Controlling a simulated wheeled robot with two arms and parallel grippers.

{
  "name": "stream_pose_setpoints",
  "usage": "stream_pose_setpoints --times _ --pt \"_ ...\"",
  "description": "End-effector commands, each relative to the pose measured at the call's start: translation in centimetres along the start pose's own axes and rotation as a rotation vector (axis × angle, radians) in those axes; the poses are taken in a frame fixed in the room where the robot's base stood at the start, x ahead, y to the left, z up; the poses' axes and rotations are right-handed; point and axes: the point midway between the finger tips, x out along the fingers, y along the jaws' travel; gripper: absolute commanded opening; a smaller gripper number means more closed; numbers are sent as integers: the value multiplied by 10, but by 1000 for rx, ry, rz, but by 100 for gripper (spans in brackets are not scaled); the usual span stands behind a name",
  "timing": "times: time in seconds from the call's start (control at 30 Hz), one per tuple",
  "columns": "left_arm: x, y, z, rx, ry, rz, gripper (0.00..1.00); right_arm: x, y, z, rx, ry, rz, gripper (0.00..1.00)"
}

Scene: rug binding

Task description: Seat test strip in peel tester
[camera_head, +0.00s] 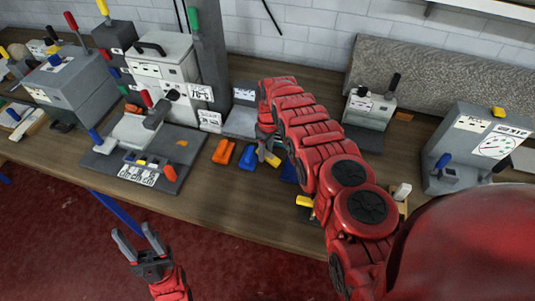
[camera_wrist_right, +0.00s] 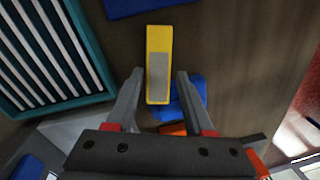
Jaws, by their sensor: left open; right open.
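A short yellow piece with a grey face (camera_wrist_right: 158,45) lies between the spread fingers of my right gripper (camera_wrist_right: 160,72) in the wrist view, with a gap on each side. In the head view the yellow piece (camera_head: 271,159) shows just below my right gripper (camera_head: 266,148), partly hidden by it. I cannot tell for certain that it is the test strip. A grey machine with a round dial (camera_head: 497,146) stands at the right and looks like the peel tester; my red arm partly hides it. My left gripper (camera_head: 141,246) is open and empty, in front of the table.
Blue (camera_head: 248,157) and orange (camera_head: 223,151) pieces lie beside the yellow one. A teal slatted tray (camera_wrist_right: 58,50) is at left in the wrist view. A grey press (camera_head: 160,65) stands left, and a small grey device (camera_head: 370,108) stands behind my right arm.

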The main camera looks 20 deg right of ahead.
Motion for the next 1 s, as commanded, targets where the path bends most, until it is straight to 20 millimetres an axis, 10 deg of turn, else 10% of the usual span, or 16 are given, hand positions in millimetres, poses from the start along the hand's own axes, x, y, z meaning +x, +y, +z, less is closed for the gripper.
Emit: stream_pose_setpoints --times 0.43,0.73,1.0 --pt "-9 0 2 0 -2 0 50 19 0 0 -1 -1 -1 52" --pt "-9 0 2 0 -1 0 50 19 0 0 -1 0 0 0" --pt "-9 0 2 0 -1 0 50 18 0 -1 -1 0 0 0"
